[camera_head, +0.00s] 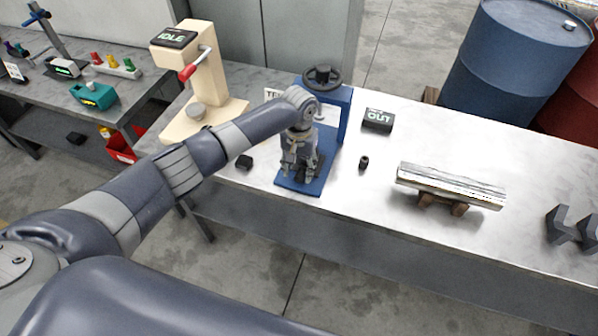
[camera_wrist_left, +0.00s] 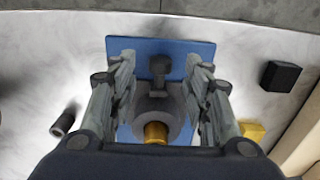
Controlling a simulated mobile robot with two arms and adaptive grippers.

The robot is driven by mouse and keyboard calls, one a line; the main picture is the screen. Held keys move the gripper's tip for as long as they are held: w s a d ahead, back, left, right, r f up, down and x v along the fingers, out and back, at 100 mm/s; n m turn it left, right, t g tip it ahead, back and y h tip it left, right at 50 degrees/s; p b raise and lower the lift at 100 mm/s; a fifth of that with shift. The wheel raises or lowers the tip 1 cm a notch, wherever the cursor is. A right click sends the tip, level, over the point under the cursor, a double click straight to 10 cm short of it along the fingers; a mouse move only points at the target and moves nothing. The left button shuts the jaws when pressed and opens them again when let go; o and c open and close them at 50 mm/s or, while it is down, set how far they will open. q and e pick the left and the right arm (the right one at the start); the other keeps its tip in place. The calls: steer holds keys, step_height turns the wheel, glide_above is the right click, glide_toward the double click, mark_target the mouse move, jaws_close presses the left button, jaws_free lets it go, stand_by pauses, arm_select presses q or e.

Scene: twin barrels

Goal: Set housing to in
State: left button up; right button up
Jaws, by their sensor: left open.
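A blue press-like fixture (camera_head: 342,108) with a black handwheel (camera_head: 322,76) stands on the metal bench. Its blue base plate also shows in the left wrist view (camera_wrist_left: 196,49). On the plate is a round dark grey part, likely the housing (camera_wrist_left: 174,104), with a T-shaped piece on the far side and a brass cylinder (camera_wrist_left: 155,132) on the near side. My left gripper (camera_head: 301,172) is over the plate, open, with its fingers on either side of the grey part in the wrist view (camera_wrist_left: 160,76); contact cannot be told. My right gripper is not in view.
A black cylinder (camera_head: 364,162) stands right of the plate, a black block (camera_head: 244,162) left of it. A beige machine (camera_head: 178,75) marked IDLE stands left. A metal bar (camera_head: 452,184) lies on supports at right. The bench between the cylinder and bar is clear.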

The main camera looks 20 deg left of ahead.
mark_target(299, 175)
arm_select(q)
steer(key=shift+f, duration=1.7)
jaws_close()
